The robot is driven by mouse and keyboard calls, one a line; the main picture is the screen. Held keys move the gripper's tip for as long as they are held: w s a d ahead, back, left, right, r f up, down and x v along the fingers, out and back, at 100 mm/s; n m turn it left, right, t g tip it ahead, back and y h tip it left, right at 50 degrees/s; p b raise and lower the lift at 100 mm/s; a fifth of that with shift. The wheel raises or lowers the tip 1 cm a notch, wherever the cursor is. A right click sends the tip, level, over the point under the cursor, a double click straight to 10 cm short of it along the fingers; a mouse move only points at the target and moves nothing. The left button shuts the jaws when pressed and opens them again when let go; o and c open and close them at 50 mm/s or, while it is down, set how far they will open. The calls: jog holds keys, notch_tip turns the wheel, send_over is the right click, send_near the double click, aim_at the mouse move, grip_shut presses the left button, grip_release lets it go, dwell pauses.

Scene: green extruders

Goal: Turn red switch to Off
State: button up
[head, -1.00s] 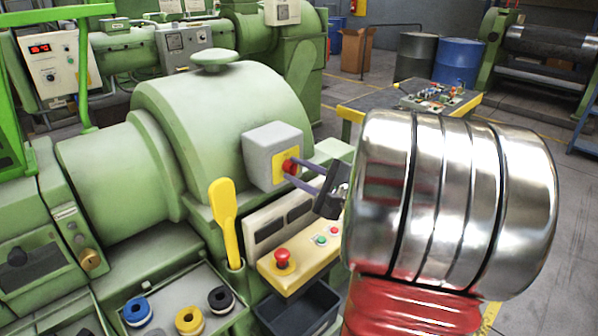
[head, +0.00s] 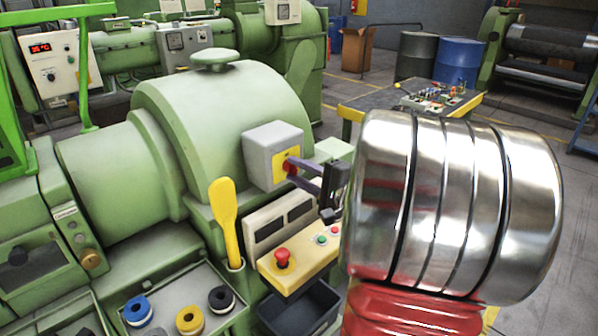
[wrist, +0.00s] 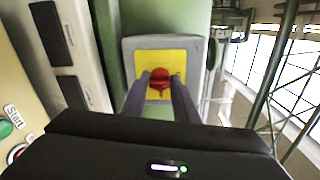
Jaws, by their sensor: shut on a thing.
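The red switch (head: 289,166) is a red knob on a yellow plate, on the side of a grey box (head: 268,150) fixed to the green extruder (head: 220,110). In the wrist view the red switch (wrist: 159,83) sits in the middle of the yellow plate (wrist: 135,60). My gripper (head: 294,170) reaches in from the right, its two dark fingers at the plate. In the wrist view my gripper (wrist: 159,82) has one finger on each side of the knob, shut on it. The fingers partly hide the knob in the head view.
Below is a beige panel with a red mushroom button (head: 282,257) and small green and red buttons. A yellow scoop (head: 224,215) stands left of it. A dark bin (head: 300,310) and tape rolls (head: 190,319) are lower down.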

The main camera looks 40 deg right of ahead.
jog(key=o, duration=1)
jog(key=shift+s+d+r, duration=0.1)
jog(key=shift+s+r, duration=0.05)
jog(key=shift+s, duration=3.35)
jog(key=shift+s+d+r, duration=0.1)
jog(key=shift+s+r, duration=0.05)
jog(key=shift+s, duration=3.3)
jog(key=shift+w+a, duration=0.1)
